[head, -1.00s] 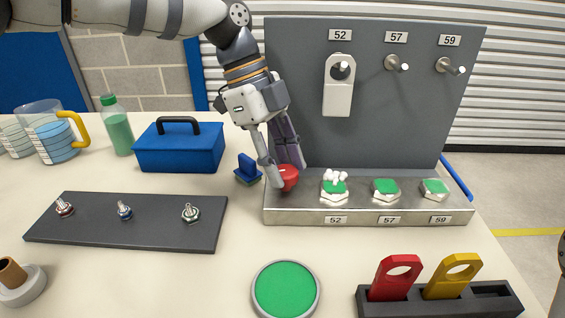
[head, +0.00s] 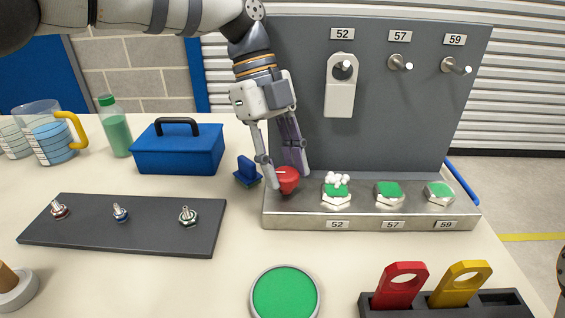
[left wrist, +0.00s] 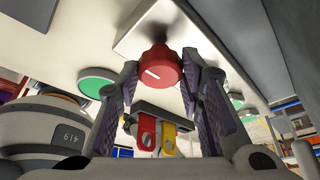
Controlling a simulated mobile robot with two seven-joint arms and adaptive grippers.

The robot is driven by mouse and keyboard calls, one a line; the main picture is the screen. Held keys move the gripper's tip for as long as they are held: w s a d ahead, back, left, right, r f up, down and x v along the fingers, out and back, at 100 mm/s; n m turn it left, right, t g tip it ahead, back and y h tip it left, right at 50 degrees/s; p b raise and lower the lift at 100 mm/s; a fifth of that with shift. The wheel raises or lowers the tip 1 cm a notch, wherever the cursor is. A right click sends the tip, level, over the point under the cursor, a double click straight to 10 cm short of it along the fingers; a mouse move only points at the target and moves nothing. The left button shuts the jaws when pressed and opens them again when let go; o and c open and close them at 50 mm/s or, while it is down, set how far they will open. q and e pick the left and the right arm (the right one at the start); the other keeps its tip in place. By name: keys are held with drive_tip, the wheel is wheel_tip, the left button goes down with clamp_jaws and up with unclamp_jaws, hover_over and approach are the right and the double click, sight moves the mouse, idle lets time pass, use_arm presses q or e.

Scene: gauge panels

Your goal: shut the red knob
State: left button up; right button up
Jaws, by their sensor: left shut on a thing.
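The red knob (head: 287,180) sits at the left end of a metal base (head: 300,220). My left gripper (head: 287,183) reaches down from above with one finger on each side of the knob and is shut on it. In the left wrist view, the knob (left wrist: 160,68) lies between the two fingers (left wrist: 160,82), and its white pointer line is visible. The fingers partly cover the knob's sides in the head view. My right gripper is not in view.
To the right on the base are several green-topped hex fittings (head: 388,190), the nearest with white pieces on top. A blue handle (head: 248,172) stands close left of the knob. A grey panel (head: 400,120) rises behind. A green disc (head: 285,292) lies in front.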

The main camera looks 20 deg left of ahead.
use_arm(q)
drive_tip(key=shift+f, duration=0.1)
drive_tip(key=o, duration=1.2)
drive_tip(key=shift+c, duration=0.2)
drive_tip(key=v, duration=1.2)
